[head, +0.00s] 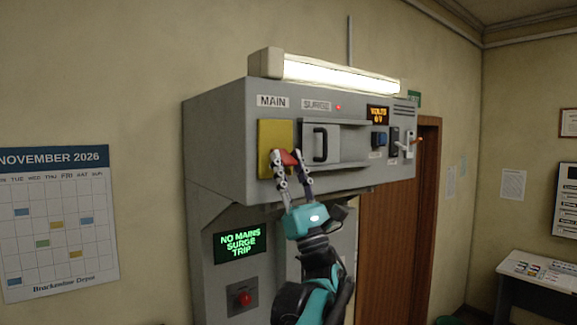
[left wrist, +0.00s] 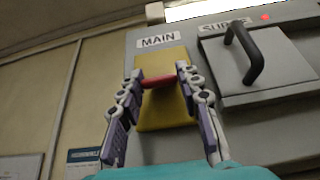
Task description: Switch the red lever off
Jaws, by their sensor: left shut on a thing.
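The red lever (head: 288,158) sits on a yellow plate (head: 275,136) under the MAIN label on the grey console. It also shows in the left wrist view (left wrist: 158,82), lying crosswise in front of the yellow plate (left wrist: 163,117). My left gripper (head: 290,160) reaches up from below and is shut on the red lever, one finger on each side of it. The lever's base and pivot are hidden by the fingers. My right gripper is not in view.
A SURGE cover with a black handle (head: 320,144) is close to the right of the lever. Further right are a blue switch (head: 379,139) and an orange-tipped lever (head: 410,142). The lower screen (head: 240,243) reads NO MAINS SURGE TRIP, above a red button (head: 244,298).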

